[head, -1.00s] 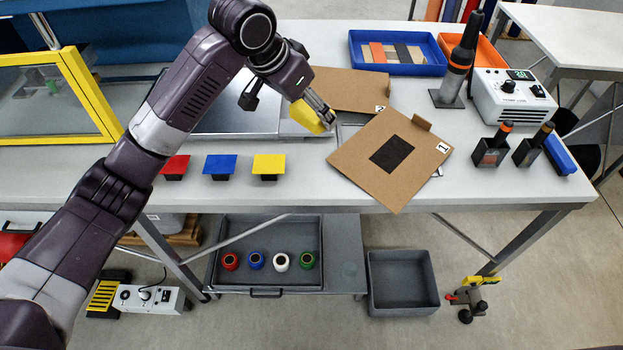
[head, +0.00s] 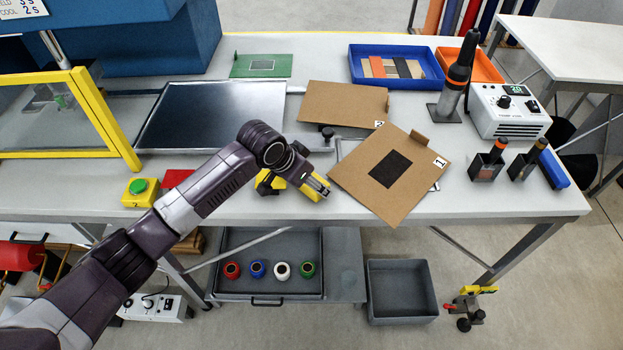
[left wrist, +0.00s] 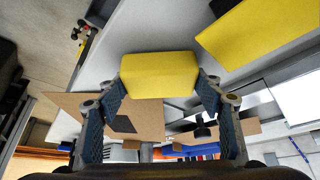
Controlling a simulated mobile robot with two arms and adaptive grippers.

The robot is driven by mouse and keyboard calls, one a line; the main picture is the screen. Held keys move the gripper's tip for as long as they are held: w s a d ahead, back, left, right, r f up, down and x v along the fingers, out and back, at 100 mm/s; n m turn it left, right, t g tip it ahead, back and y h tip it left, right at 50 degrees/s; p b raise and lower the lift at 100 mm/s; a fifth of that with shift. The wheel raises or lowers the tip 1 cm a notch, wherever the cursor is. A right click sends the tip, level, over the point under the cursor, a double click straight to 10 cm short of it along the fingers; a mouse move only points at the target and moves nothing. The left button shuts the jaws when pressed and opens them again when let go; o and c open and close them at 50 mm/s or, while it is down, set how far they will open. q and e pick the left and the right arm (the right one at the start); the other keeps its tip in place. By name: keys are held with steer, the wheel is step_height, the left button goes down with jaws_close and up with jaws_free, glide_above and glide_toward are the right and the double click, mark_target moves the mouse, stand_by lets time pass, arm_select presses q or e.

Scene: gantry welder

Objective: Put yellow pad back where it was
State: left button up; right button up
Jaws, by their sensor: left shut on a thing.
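My left gripper (head: 318,186) is shut on a yellow pad (left wrist: 158,76). In the left wrist view the pad sits between both fingers. In the head view only a bit of the pad (head: 308,191) shows, just left of cardboard board 1 (head: 352,172). A yellow square plate (left wrist: 255,32) shows beyond the held pad in the left wrist view. My right gripper is not in view.
Cardboard board 2 (head: 340,103) lies behind board 1. A dark flat panel (head: 213,118) is at the left, near a yellow-framed guard (head: 105,120) and a green button box (head: 139,192). Black-based tools (head: 488,160) stand at the right. A tray (head: 268,284) with several coloured rings sits below.

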arm_select(q)
steer(key=shift+f, duration=0.15)
steer(key=o, duration=1)
steer(key=b+v, duration=0.1)
steer(key=v, duration=1.1)
steer(key=shift+b, duration=0.4)
